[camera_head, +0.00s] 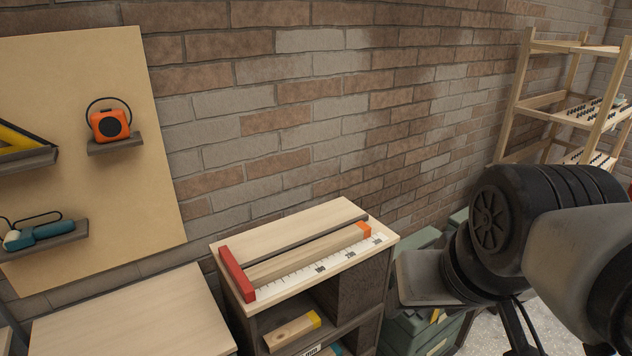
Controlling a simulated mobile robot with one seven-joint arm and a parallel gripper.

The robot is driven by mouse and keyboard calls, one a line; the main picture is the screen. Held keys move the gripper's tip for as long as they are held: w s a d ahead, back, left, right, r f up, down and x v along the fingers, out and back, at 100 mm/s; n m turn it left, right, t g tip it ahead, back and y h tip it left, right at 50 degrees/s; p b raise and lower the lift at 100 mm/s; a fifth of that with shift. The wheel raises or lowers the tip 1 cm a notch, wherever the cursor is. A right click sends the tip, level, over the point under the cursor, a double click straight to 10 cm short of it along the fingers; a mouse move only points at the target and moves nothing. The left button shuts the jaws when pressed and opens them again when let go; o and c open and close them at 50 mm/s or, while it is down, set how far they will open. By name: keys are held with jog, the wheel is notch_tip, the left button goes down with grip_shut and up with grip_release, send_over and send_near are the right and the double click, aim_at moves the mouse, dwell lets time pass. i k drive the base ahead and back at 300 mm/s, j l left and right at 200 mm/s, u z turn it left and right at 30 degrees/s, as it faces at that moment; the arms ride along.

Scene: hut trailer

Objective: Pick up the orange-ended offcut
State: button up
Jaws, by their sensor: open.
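The orange-ended offcut (306,255) is a pale wooden strip lying on top of a small shelf cabinet (293,225). Its orange end (363,230) points to the back right. Its other end is at or close to a red stop block (236,275); I cannot tell whether they touch. A dark rail (300,245) runs along its back side and a white ruler (330,265) along its front side. My arm is at the right, apart from the offcut. I cannot make out my gripper's fingers.
A yellow-ended offcut (291,329) lies on the cabinet's shelf below. A bare wooden top (130,315) is at the left. Green boxes (412,318) stand right of the cabinet. A wooden rack (545,100) stands behind my arm.

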aim_at(259, 275)
jog(key=i+l+u, duration=0.2)
jog(key=u, duration=0.2)
jog(key=i+l+u, duration=0.55)
jog(key=u, duration=0.2)
jog(key=l, duration=0.1)
